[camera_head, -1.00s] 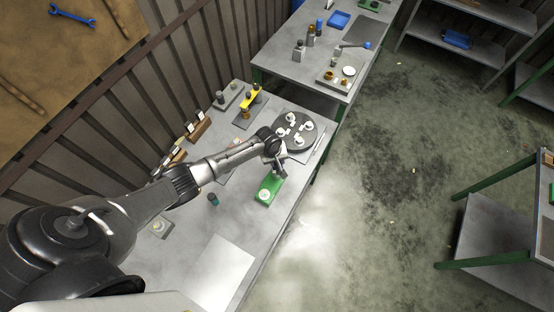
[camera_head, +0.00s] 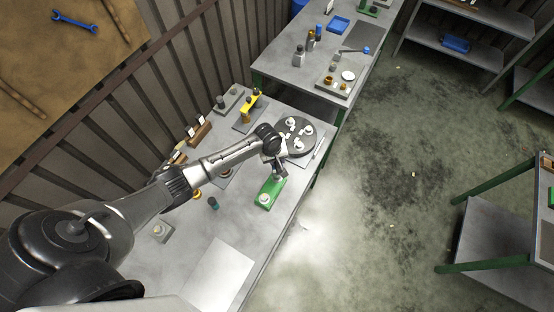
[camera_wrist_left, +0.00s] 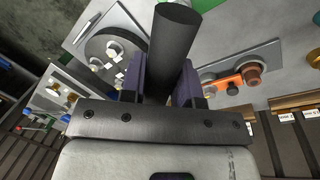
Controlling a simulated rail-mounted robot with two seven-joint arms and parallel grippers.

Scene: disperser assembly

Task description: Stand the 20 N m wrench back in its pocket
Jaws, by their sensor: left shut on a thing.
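My left gripper (camera_wrist_left: 172,85) is shut on a dark grey cylinder (camera_wrist_left: 176,35), which stands out between its two pads in the left wrist view. It looks like the wrench's handle, but its markings and far end do not show. In the head view this gripper (camera_head: 277,171) is above the bench, by the far end of a green block (camera_head: 270,192). Wooden holders (camera_head: 200,131) with white labels stand along the wall side of the bench, apart from the gripper. They show at the right edge of the left wrist view (camera_wrist_left: 292,103); I cannot make out which pocket is the 20 N m one.
A dark round plate (camera_head: 297,136) with several white parts lies just beyond my gripper. A yellow piece (camera_head: 250,106) stands on a grey plate near the wall. A small dark teal-topped item (camera_head: 213,203) stands near my forearm. The near bench has free room around a pale sheet (camera_head: 220,274).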

